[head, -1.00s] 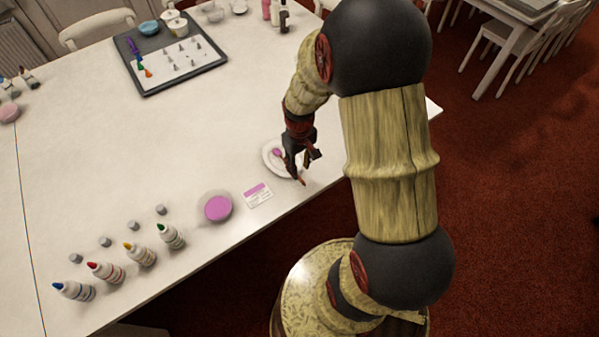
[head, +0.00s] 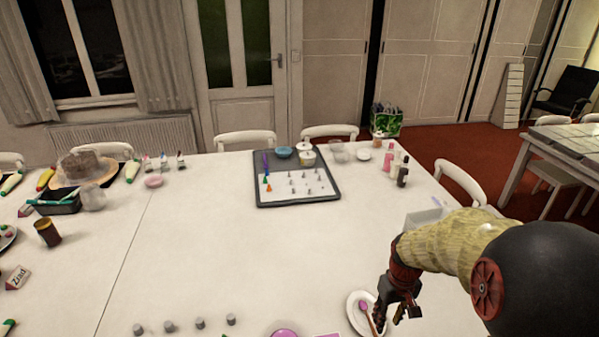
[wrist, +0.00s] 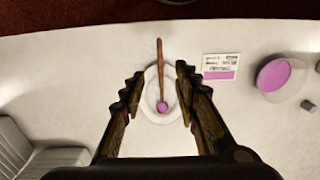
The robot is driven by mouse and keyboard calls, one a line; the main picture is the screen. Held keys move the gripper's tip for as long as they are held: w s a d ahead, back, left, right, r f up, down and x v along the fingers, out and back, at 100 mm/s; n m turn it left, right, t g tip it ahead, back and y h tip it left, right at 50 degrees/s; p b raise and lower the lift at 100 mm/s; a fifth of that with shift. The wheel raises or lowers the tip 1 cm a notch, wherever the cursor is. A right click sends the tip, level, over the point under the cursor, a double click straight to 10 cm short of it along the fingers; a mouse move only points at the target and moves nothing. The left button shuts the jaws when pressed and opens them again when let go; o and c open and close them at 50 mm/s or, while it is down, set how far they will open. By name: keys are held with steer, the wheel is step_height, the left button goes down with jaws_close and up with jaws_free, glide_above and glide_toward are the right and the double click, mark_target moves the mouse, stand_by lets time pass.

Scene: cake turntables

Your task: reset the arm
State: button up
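My gripper (head: 398,311) is over the near right part of the white table. In the wrist view my gripper (wrist: 158,92) is open, with its two fingers apart and nothing held between them. Below it is a small white plate (head: 352,312) with a spoon-like tool on it. The tool's purple end (wrist: 162,106) lies on the plate, and its brown handle (wrist: 160,55) reaches out past the rim. My arm comes in from the right in the head view.
A pink-purple disc (wrist: 280,75) and a printed card (wrist: 221,67) lie beside the plate. A dark tray (head: 262,198) with small nozzles is farther back. Bottles (head: 396,168) stand at the far right. The table's middle is clear.

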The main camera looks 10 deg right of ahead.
steer(key=s+a+r+t, duration=0.2)
steer(key=s+a+r, duration=0.2)
steer(key=r, duration=0.3)
steer(key=s+a+r+t, duration=0.1)
steer(key=s+a+r, duration=0.3)
steer(key=a+r, duration=0.2)
steer(key=s+a+r+t, duration=0.2)
steer(key=s+a+r, duration=0.2)
steer(key=r, duration=0.6)
steer(key=shift+a+n+t, duration=0.3)
steer(key=shift+a, duration=0.3)
